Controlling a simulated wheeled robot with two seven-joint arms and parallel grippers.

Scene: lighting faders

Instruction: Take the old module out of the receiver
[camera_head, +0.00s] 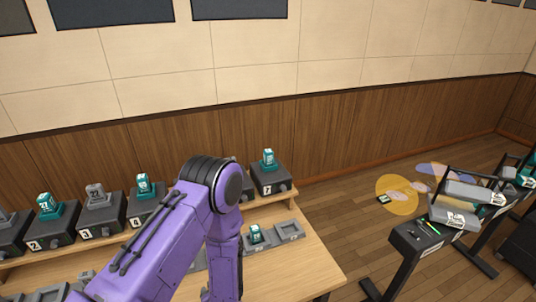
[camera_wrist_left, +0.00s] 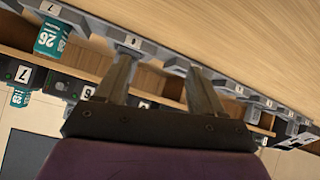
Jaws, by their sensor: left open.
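A row of dark receivers stands on the shelf in the head view. Receiver 3 (camera_head: 99,221) bears a grey module (camera_head: 97,196) marked 22. Receiver 2 bears a teal module (camera_head: 50,208), as do receiver 4 (camera_head: 143,187) and receiver 7 (camera_head: 268,160). My left arm hides the receivers between 4 and 7, so I cannot tell what they hold. In the left wrist view my left gripper (camera_wrist_left: 162,66) is open and empty, its fingers apart over the table, near the slots and receivers numbered 6. My right gripper is not in view.
Grey trays line the table's front; tray 7 holds a teal module (camera_head: 255,233), marked 26 in the wrist view (camera_wrist_left: 50,40). An empty tray (camera_head: 290,230) sits to its right.

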